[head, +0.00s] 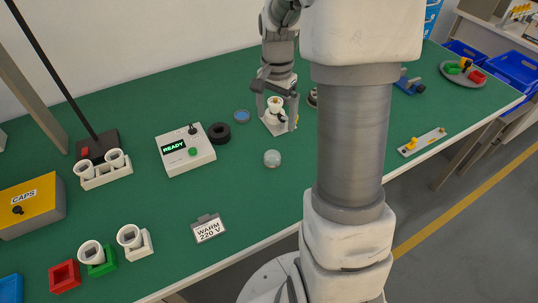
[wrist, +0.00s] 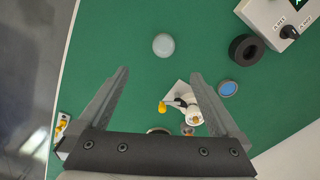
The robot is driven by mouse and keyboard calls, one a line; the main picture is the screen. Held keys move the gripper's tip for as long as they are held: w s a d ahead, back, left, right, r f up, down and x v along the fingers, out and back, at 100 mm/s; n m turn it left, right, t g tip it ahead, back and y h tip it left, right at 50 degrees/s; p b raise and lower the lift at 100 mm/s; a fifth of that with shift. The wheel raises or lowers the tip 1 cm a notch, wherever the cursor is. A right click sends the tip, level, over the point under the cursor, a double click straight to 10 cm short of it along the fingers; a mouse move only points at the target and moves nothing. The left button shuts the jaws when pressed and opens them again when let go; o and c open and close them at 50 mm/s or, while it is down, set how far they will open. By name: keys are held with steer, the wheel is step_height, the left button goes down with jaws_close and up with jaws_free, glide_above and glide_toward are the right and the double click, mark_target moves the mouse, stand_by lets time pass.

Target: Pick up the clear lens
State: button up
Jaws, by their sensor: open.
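The clear lens (head: 272,158) is a pale, translucent round piece lying alone on the green table, in front of my gripper. In the wrist view the lens (wrist: 163,45) is at the top middle, beyond my fingertips and roughly in line with the gap between them. My gripper (head: 278,114) points down and is open, with nothing held. In the wrist view both fingers of my gripper (wrist: 159,73) are spread wide apart. The lens is fully visible and clear of the fingers.
A white fixture with a yellow lever (wrist: 185,104) stands below my gripper. A blue disc (head: 242,116), a black ring (head: 219,133) and a white box reading READY (head: 186,153) are left of it. A WARM 220 V sign (head: 208,229) stands in front. Table around the lens is bare.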

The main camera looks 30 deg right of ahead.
steer(key=b, duration=0.1)
glide_above(272, 155)
steer(key=f, duration=1)
steer(key=shift+s+d+f, duration=0.25)
steer(key=shift+d, duration=0.05)
steer(key=shift+w+a+f+b, duration=0.15)
steer(key=shift+f+b, duration=0.15)
steer(key=shift+f, duration=1.05)
steer(key=shift+w+a+f+b, duration=0.15)
steer(key=shift+f+b, duration=0.15)
steer(key=shift+f, duration=1)
steer(key=c, duration=1.4)
steer(key=shift+r, duration=0.15)
step_height(272, 155, up, 4)
steer(key=shift+r+p, duration=0.25)
steer(key=shift+p, duration=0.2)
steer(key=shift+s+d+r+p, duration=0.55)
steer(key=shift+d+r+p, duration=0.2)
steer(key=shift+d+r, duration=1.1)
steer(key=shift+s+d+r+p, duration=0.55)
steer(key=shift+d+r+p, duration=0.15)
steer(key=shift+d+r, duration=1.15)
steer(key=shift+s+d+r+p, duration=0.55)
steer(key=shift+d+r+p, duration=0.2)
steer(key=shift+d+r, duration=1.1)
steer(key=shift+d+f, duration=0.1)
steer(key=shift+f, duration=0.05)
